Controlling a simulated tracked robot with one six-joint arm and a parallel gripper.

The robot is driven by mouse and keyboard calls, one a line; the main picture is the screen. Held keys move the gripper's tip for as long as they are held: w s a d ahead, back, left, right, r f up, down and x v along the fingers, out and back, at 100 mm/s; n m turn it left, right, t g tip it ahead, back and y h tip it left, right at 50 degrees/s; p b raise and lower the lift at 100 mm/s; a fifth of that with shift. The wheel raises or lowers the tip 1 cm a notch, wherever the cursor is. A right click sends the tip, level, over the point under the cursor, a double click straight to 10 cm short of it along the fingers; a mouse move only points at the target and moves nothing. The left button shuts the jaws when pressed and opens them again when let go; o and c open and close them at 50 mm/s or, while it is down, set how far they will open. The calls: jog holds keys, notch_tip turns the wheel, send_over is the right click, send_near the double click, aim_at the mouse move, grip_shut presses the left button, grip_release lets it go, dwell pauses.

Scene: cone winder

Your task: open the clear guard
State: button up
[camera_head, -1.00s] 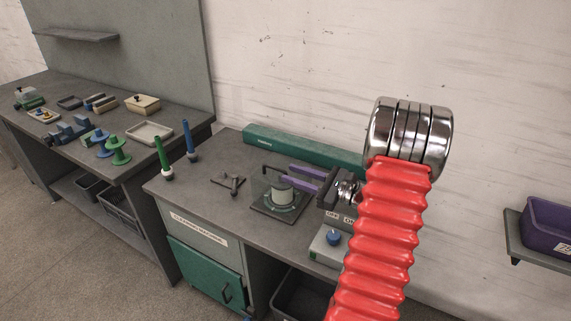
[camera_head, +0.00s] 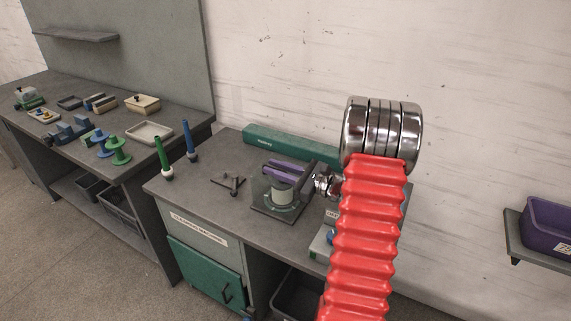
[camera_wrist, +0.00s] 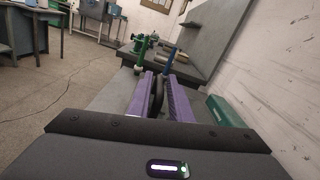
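The clear guard (camera_head: 261,187) is a see-through box on a dark base (camera_head: 268,213) on the middle bench in the head view. It appears closed around a white cone (camera_head: 281,196). My gripper (camera_head: 272,170) has two purple fingers, which reach in from the right at the guard's upper part. In the wrist view the fingers (camera_wrist: 158,88) are apart, with a dark curved bar (camera_wrist: 157,98) between them. The bar looks like the guard's handle, but I cannot tell whether the fingers touch it.
Green and blue upright spindles (camera_head: 190,140) stand left of the guard, near a small dark fixture (camera_head: 229,182). A long green box (camera_head: 290,146) lies along the wall behind. My red sleeved arm covers the bench's right part. The bench's front left is clear.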

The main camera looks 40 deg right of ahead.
grip_shut()
